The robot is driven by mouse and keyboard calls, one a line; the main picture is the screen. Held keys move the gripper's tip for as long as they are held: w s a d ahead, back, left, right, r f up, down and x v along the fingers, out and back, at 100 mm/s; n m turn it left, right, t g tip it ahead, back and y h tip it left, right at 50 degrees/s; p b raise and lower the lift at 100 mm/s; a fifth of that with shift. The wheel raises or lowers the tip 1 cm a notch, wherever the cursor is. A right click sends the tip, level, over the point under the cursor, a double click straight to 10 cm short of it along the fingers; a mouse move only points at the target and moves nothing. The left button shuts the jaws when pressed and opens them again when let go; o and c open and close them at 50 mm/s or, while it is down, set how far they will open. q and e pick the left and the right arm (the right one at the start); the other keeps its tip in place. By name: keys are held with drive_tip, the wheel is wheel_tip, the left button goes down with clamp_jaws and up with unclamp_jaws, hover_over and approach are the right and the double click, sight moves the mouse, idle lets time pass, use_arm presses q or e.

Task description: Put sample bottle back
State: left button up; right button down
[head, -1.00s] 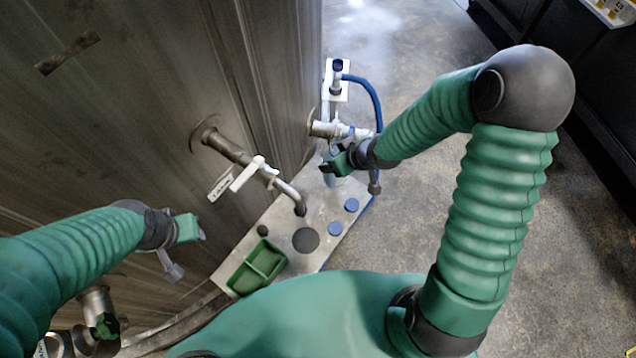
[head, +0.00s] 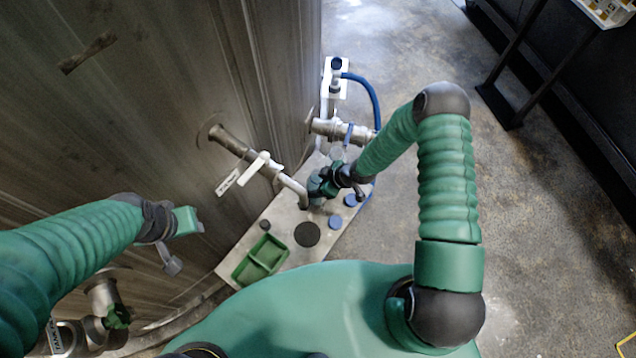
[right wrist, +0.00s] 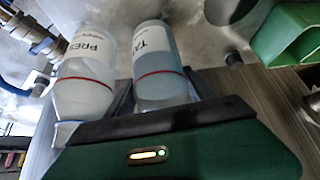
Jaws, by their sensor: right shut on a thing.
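My right gripper (head: 318,185) is over the metal shelf (head: 280,212), close to the end of the bent pipe with the white handle. In the right wrist view its dark fingers (right wrist: 163,95) are shut on a clear bottle with a red line and a label starting "TA" (right wrist: 160,78). A second bottle, with a label starting "PRES" (right wrist: 85,90), is just left of the fingers. In the head view the gripper hides most of the held bottle. My left gripper (head: 188,221) is near the tank wall at the left; its jaw opening is unclear.
The shelf has a dark round spot (head: 307,234), blue round spots (head: 335,221) and a green two-part tray (head: 261,260). The bent pipe with its white handle (head: 258,168) juts over the shelf. A valve with a blue hose (head: 377,100) stands behind. Open floor lies right.

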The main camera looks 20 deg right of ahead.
drive_tip(key=shift+w+a+f, duration=0.1)
drive_tip(key=shift+f, duration=0.1)
drive_tip(key=shift+d+f, duration=0.2)
drive_tip(key=c, duration=0.6)
unclamp_jaws()
drive_tip(key=shift+d+r, duration=0.1)
drive_tip(key=shift+d, duration=0.1)
drive_tip(key=s+d+r+m+h, duration=0.1)
drive_tip(key=s+d+r, duration=0.15)
drive_tip(key=r, duration=0.25)
drive_tip(key=s+d+r+g+h, duration=0.1)
drive_tip(key=s+d+r, duration=0.15)
drive_tip(key=r, duration=0.35)
drive_tip(key=s+d+r+m+h, duration=0.1)
drive_tip(key=s+d+r, duration=0.15)
drive_tip(key=r, duration=0.25)
drive_tip(key=shift+s+a+r+m+g+h, duration=0.15)
drive_tip(key=shift+s+a+r+m+h, duration=0.2)
drive_tip(key=shift+s+r+m, duration=1.3)
drive_tip(key=shift+s+a+r+m+g+h, duration=0.25)
drive_tip(key=shift+s+r+m, duration=0.55)
drive_tip(key=shift+r, duration=1.65)
drive_tip(key=shift+s+a+r+m+g+h, duration=0.1)
drive_tip(key=shift+s+a+r+m+h, duration=0.25)
drive_tip(key=shift+s+r+m, duration=1.3)
